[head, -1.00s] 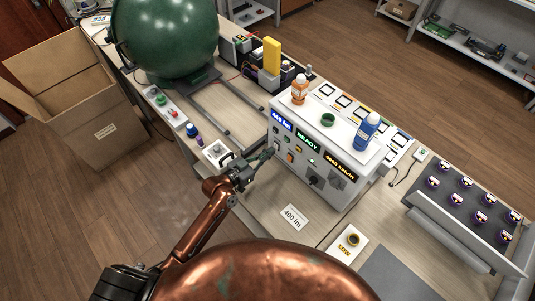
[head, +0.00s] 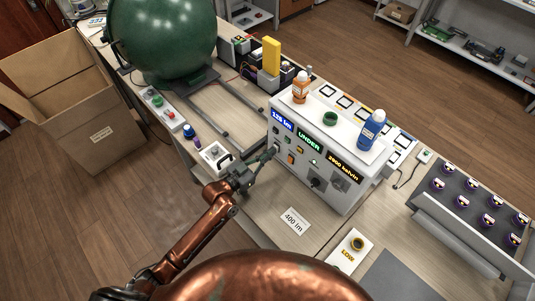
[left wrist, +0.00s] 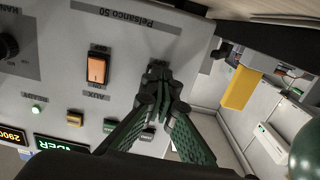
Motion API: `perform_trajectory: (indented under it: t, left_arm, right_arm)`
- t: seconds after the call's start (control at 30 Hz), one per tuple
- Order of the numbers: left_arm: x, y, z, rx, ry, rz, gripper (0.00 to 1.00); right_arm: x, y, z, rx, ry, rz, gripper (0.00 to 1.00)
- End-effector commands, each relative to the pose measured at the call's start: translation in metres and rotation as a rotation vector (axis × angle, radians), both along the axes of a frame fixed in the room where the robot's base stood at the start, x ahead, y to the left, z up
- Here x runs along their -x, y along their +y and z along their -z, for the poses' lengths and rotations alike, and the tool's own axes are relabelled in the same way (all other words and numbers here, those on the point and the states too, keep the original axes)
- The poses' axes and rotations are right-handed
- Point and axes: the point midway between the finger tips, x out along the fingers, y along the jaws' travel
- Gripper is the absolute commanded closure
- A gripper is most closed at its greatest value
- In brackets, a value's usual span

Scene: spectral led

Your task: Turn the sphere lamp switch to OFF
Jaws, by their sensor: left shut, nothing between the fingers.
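The large green sphere (head: 165,40) stands at the back left of the bench, and part of it shows in the left wrist view (left wrist: 307,150). The white control box (head: 318,180) has a front panel with lit displays reading about 128 lm, UNDER and 2900 kelvin. My left gripper (head: 270,154) is shut and empty, with its fingertips at the panel's left part. In the left wrist view the fingertips (left wrist: 160,82) cover a control and its label, so its position is hidden; contact is unclear. An orange rocker switch (left wrist: 97,68) marked AUX sits beside them.
A rack of several purple-ringed lamps (head: 470,205) is at right.

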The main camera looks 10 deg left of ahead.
Motion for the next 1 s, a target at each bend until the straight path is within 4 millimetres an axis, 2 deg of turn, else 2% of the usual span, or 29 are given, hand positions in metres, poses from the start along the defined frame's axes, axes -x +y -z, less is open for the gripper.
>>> perform_trajectory:
  t: [0.03, 0.17, 0.37, 0.63, 0.8, 1.0]
  left_arm:
    - [0.002, -0.006, 0.011, -0.005, 0.018, 0.01, 1.0]
    - [0.005, -0.004, 0.012, -0.005, 0.019, 0.009, 1.0]
    - [0.025, 0.014, 0.014, -0.009, 0.023, 0.005, 1.0]
    - [0.056, 0.043, 0.006, -0.007, 0.012, -0.002, 1.0]
    - [0.066, 0.05, 0.0, -0.002, 0.002, 0.0, 1.0]
    - [0.069, 0.051, -0.003, 0.001, -0.003, 0.001, 1.0]
  right_arm:
    - [0.003, 0.0, 0.002, 0.0, 0.004, 0.001, 0.6]
    - [0.001, -0.002, 0.002, 0.001, 0.003, -0.001, 0.6]
    - [0.0, -0.002, 0.002, 0.001, 0.001, -0.001, 0.6]
    - [-0.001, -0.001, 0.002, 0.001, 0.0, -0.001, 0.6]
    - [-0.002, -0.001, 0.001, 0.001, -0.001, -0.001, 0.6]
    - [-0.002, -0.001, 0.001, 0.001, -0.001, -0.001, 0.6]
